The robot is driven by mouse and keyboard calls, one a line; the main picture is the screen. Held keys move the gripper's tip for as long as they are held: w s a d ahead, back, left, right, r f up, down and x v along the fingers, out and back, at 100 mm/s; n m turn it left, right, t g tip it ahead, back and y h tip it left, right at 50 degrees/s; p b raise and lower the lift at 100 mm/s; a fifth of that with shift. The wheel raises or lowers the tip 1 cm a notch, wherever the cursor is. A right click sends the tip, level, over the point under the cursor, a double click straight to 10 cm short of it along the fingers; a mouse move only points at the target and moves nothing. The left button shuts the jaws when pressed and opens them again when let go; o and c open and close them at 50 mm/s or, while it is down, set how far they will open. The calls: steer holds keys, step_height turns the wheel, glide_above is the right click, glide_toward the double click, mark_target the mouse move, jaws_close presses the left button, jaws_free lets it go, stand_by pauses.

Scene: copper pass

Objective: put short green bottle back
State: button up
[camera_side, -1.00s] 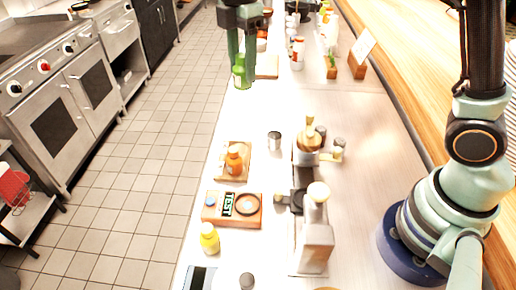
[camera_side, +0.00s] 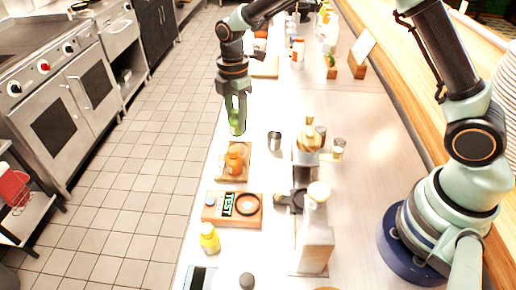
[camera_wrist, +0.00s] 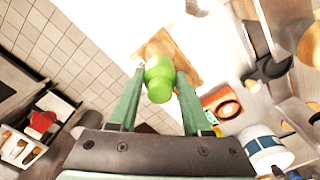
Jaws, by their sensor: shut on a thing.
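The short green bottle (camera_wrist: 159,80) is between the two fingers of my gripper (camera_wrist: 158,92) in the wrist view. In the side view my gripper (camera_side: 235,112) points down and is shut on the green bottle (camera_side: 235,126), which the fingers partly cover. The bottle is above the left edge of the counter, just beyond a small wooden tray (camera_side: 226,176). An orange bottle (camera_side: 235,158) stands on that tray.
A wooden board with a TEST label and a dark ring (camera_side: 247,204) lies nearer, with a yellow bottle (camera_side: 209,238) in front of it. A metal cup (camera_side: 274,140) and a coffee machine (camera_side: 314,240) stand to the right. Tiled floor lies left of the counter.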

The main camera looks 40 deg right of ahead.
mark_target(238, 135)
steer(key=shift+f, duration=3)
steer(key=shift+f, duration=0.1)
steer(key=o, duration=1.1)
